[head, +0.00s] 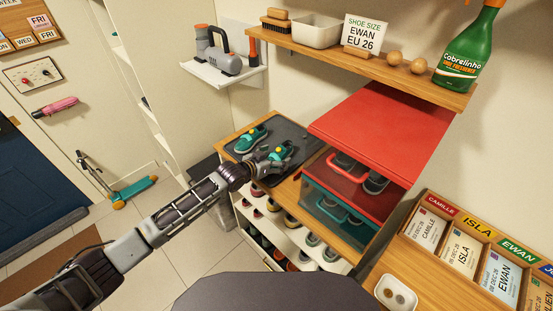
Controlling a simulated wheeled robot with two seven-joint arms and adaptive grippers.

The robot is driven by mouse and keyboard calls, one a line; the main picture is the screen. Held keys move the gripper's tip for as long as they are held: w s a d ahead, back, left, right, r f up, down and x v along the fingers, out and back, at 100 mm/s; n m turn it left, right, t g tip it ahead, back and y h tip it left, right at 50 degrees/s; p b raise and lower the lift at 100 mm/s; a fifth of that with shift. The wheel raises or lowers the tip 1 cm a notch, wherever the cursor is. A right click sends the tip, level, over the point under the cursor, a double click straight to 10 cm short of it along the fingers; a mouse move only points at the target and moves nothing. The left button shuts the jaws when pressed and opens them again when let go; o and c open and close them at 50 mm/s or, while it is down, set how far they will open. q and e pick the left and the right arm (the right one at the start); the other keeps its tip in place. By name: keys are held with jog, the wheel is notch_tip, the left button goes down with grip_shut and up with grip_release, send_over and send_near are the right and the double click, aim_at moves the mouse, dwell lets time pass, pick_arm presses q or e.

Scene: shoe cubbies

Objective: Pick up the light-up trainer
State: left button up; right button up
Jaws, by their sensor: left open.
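Two teal trainers with yellow parts sit on a dark mat (297,134) on top of the shoe cubby. One teal trainer (249,140) is at the back left of the mat. The other teal trainer (281,151) is nearer the middle. Which one is the light-up trainer I cannot tell. My left gripper (272,160) is open at the near side of the middle trainer and partly covers it. Whether its fingers touch the shoe is too small to tell. My right gripper is not in view.
Red and teal stacked boxes (384,125) stand right of the mat. A wooden shelf (350,62) with a green spray bottle (470,50) hangs above. Shoes fill the cubby (298,235) below. A tray of name cards (455,213) is at the right.

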aim_at(275, 155)
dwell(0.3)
pick_arm(q)
jog(key=c, duration=1.3)
jog(key=shift+r, duration=0.15)
jog(key=shift+r, duration=4.9)
